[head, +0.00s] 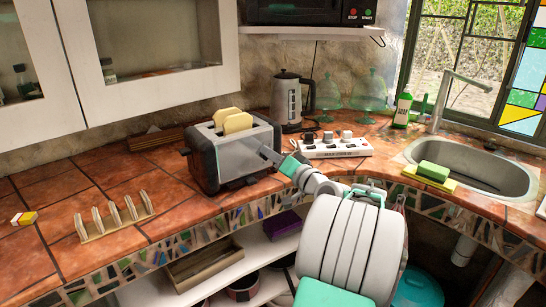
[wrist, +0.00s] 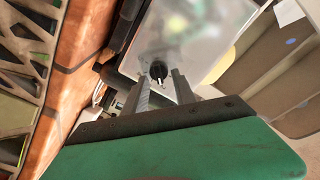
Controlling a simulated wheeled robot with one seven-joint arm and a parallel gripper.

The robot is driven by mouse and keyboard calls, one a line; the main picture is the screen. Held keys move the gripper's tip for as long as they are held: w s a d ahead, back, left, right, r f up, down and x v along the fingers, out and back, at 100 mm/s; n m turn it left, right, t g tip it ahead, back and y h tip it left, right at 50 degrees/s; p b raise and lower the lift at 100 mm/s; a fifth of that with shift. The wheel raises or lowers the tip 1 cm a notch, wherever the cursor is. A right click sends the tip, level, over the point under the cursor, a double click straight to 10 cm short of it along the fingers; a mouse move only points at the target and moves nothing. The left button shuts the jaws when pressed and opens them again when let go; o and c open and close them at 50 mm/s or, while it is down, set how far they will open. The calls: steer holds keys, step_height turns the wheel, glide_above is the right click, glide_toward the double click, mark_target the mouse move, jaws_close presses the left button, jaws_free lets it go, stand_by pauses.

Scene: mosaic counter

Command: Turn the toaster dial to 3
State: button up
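The silver and black toaster (head: 232,163) stands on the tiled counter with two slices of bread (head: 237,123) in its slots. In the head view my gripper (head: 267,155) is at the toaster's right end, hiding the dial.
A power strip (head: 335,150) with plugs and a kettle (head: 290,100) stand behind my arm. A toast rack (head: 115,218) is at the left front. The sink (head: 485,172) and a green sponge (head: 433,171) are at the right. Counter left of the toaster is mostly clear.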

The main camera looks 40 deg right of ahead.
jaws_close()
steer(key=shift+m+p, duration=0.3)
steer(key=shift+p, duration=0.05)
steer(key=m+p, duration=0.4)
steer(key=m, duration=0.1)
steer(key=m+p, duration=0.3)
steer(key=shift+d+f, duration=0.15)
steer(key=shift+f, duration=0.15)
stand_by(0.4)
steer(key=shift+f, duration=0.1)
steer(key=shift+o, duration=2)
jaws_free()
